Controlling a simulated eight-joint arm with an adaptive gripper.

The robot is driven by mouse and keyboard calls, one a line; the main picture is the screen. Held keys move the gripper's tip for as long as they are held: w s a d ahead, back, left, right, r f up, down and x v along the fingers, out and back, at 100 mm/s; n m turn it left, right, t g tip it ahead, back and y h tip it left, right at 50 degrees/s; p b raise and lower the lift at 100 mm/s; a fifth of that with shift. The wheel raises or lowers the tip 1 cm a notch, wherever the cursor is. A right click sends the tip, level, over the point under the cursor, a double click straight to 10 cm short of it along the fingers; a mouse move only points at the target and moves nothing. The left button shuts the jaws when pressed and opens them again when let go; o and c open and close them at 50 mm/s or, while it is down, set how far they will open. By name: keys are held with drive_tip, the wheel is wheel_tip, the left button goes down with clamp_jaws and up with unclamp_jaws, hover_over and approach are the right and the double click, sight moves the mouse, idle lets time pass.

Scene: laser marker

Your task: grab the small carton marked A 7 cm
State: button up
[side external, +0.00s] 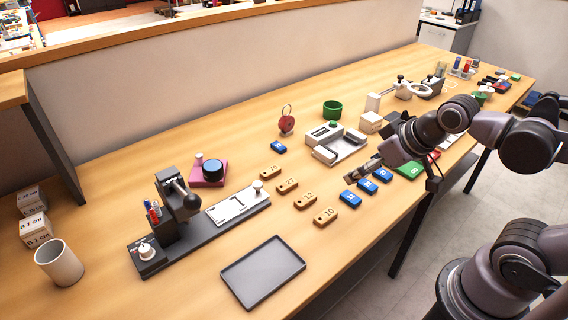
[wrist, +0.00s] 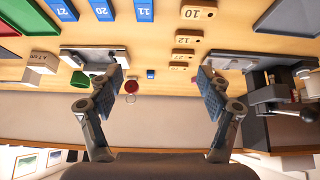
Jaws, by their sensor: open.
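A small beige carton (wrist: 41,62) stands at the left in the wrist view, its printed mark small but seeming to read A 7 cm. What looks like the same carton (side external: 371,122) stands behind my arm in the side view, right of the white device. My gripper (side external: 352,178) hangs over the front part of the table, near the blue tags. In the wrist view my gripper (wrist: 160,82) is open with nothing between its fingers. The carton lies well outside the left finger, apart from it.
Blue tags (side external: 366,186) and wooden tags (side external: 325,217) lie near my gripper. A white device (side external: 345,150) and green cup (side external: 332,109) stand beside the carton. Other marked cartons (side external: 35,230) stand far left by a mug (side external: 60,264). A dark tray (side external: 262,272) lies at the front.

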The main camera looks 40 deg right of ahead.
drive_tip(key=w+d+r+n+g, duration=0.2)
drive_tip(key=w+d+r+n, duration=0.2)
drive_tip(key=w+d+r, duration=0.3)
drive_tip(key=n+g, duration=0.5)
drive_tip(key=n, duration=0.8)
hover_over(372, 116)
wheel_tip(372, 116, down, 8)
drive_tip(key=shift+a+r, duration=0.15)
drive_tip(key=shift+f, duration=5.1)
drive_tip(key=c, duration=1.3)
